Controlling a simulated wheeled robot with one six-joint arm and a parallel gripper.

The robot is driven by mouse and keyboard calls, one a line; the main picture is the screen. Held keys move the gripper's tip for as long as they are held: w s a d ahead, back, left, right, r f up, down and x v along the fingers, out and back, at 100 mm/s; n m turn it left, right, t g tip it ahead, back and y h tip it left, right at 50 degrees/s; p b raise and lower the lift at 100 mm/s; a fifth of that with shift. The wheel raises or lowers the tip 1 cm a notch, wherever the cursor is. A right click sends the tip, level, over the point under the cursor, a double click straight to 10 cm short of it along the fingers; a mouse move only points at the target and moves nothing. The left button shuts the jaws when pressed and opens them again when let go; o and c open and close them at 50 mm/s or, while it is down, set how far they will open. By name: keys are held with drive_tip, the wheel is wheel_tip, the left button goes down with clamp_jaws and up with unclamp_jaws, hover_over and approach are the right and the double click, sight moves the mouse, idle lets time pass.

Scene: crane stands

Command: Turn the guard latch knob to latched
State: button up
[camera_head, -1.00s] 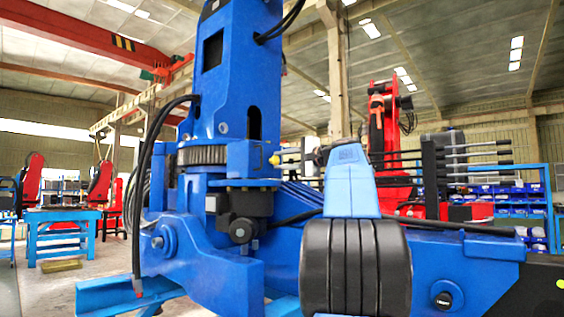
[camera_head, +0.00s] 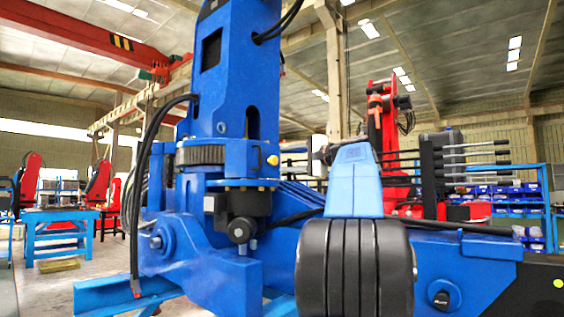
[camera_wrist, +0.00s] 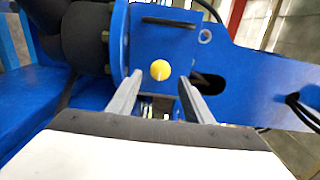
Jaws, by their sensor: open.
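In the wrist view a yellow knob (camera_wrist: 160,70) shows end-on against a blue plate (camera_wrist: 150,40). My gripper (camera_wrist: 160,79) is open, with its two grey fingers either side of the yellow knob in that view. I cannot tell how far the knob lies beyond the fingertips. No turn mark or latch label can be read. In the head view my arm hides most of the gripper.
The blue crane column (camera_head: 238,80) rises behind the knob. A black cylinder (camera_wrist: 85,38) is left of the plate in the wrist view. Black hoses (camera_head: 145,190) hang at the column's left. A blue beam (camera_head: 485,275) with a black round fitting (camera_head: 441,299) runs across the right.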

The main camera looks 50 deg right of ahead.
drive_tip(key=s+d, duration=0.1)
drive_tip(key=s, duration=1.3)
drive_tip(key=shift+d, duration=0.1)
drive_tip(key=w+a+f+n+g+y, duration=0.1)
drive_tip(key=w+a+f+g, duration=0.1)
drive_tip(key=w+a+f, duration=0.35)
drive_tip(key=w+a+f+n+g, duration=0.1)
drive_tip(key=w+a+f+g, duration=0.15)
drive_tip(key=a+f, duration=0.5)
drive_tip(key=a+f+n+g, duration=0.3)
drive_tip(key=a+f+g, duration=0.1)
drive_tip(key=a+f, duration=1.2)
drive_tip(key=s+a+f+n+g+h, duration=0.1)
drive_tip(key=s+a+f+n, duration=0.3)
drive_tip(key=f, duration=0.6)
drive_tip(key=s+a+f+n+g, duration=0.2)
drive_tip(key=s+a+f+n, duration=0.2)
drive_tip(key=s+f, duration=0.5)
drive_tip(key=s+a+f+n+g+h, duration=0.1)
drive_tip(key=s+a+f+n, duration=0.3)
drive_tip(key=f, duration=0.9)
drive_tip(key=s+a, duration=0.2)
drive_tip(key=shift+s+g+h, duration=0.3)
drive_tip(key=shift+s+g, duration=0.05)
drive_tip(key=shift+a, duration=0.1)
